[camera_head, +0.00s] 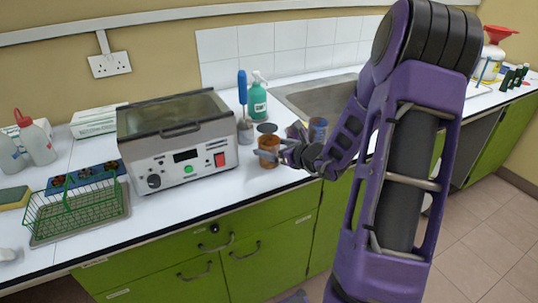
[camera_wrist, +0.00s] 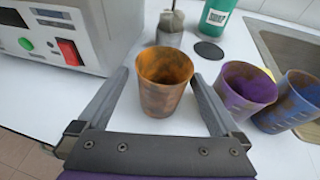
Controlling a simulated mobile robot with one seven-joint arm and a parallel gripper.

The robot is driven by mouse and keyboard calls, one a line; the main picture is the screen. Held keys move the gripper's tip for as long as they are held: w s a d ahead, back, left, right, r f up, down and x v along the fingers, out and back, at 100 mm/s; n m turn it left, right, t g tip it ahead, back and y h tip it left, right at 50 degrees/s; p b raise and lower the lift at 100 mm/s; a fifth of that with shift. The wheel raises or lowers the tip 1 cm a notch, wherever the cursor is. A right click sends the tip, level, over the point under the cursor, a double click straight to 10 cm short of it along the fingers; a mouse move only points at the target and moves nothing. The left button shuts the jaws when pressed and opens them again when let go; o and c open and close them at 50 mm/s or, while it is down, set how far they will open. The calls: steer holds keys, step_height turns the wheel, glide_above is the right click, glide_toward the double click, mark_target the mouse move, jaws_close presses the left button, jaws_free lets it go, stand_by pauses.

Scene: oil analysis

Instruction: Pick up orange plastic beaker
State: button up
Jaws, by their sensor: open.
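The orange plastic beaker (camera_wrist: 162,88) stands upright on the white counter, stained brown, with its open mouth up. In the head view the orange beaker (camera_head: 268,150) is right of the metal bath and partly hidden by my gripper. My gripper (camera_wrist: 160,85) is open, with one finger on each side of the beaker. In the wrist view a gap shows on both sides between fingers and beaker. My gripper (camera_head: 275,155) reaches in from the right in the head view.
A purple beaker (camera_wrist: 245,88) and a blue beaker (camera_wrist: 290,103) stand close to the right. The metal bath (camera_head: 180,145) is at the left. A green bottle (camera_head: 257,98), a dark round disc (camera_wrist: 208,50) and the sink (camera_head: 318,97) lie behind.

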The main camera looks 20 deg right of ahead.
steer(key=x, duration=0.5)
steer(key=shift+w+d+f, duration=0.15)
steer(key=shift+w+f, duration=0.1)
steer(key=shift+w, duration=0.1)
steer(key=c, duration=1.2)
